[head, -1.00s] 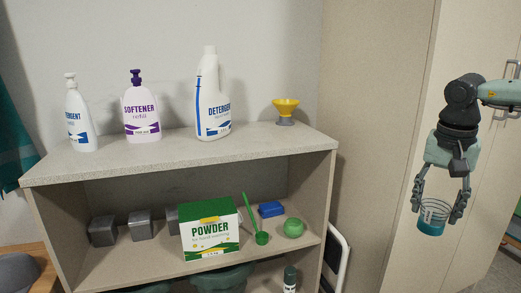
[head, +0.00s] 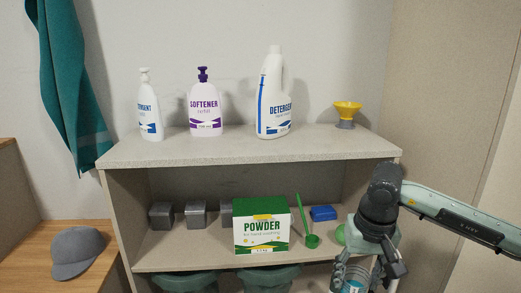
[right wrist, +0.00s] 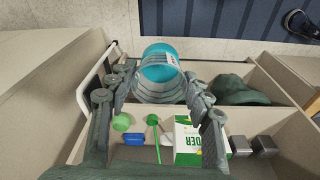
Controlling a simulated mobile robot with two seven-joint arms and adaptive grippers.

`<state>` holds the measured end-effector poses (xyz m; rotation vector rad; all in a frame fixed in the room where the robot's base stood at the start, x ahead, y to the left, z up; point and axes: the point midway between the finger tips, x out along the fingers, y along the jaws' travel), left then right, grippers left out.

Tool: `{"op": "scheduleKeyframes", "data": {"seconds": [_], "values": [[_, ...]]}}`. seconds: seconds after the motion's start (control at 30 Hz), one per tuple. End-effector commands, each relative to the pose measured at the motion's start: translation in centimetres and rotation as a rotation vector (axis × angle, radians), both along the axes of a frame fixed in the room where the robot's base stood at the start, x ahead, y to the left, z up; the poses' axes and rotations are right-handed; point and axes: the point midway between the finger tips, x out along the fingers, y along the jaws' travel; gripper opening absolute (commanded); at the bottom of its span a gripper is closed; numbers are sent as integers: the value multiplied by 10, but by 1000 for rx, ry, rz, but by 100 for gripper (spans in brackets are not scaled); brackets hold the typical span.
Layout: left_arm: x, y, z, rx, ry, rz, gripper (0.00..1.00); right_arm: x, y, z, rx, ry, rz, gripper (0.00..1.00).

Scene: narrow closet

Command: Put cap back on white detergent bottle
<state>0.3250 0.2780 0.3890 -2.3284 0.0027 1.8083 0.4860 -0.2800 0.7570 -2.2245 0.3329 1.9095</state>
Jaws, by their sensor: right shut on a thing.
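The tall white detergent bottle (head: 273,100), with blue print and a handle, stands upright on the shelf unit's top. Its narrow white upper end shows, but I cannot tell a cap from the neck. A white pump bottle (head: 149,105), also with a detergent label, stands at the left. My right gripper (head: 357,281) is low in front of the shelf's right part, shut on a clear cup (right wrist: 160,90) with a teal part. The cup is between both fingers in the right wrist view and partly cut off in the head view. My left gripper is not in view.
On the shelf top (head: 240,149) are a purple-pump softener bottle (head: 205,105) and a yellow funnel-like thing (head: 347,110). A powder box (head: 262,232), green scoop (head: 311,240), blue block (head: 322,213) and grey blocks (head: 161,215) occupy the lower shelf. The top's front strip is clear.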

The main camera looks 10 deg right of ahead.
Motion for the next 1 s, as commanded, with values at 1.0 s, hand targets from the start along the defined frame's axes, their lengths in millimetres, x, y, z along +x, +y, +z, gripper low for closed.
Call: {"op": "scheduleKeyframes", "data": {"seconds": [1.0], "values": [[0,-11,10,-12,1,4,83,11,97,2,2,2,296,34]]}}
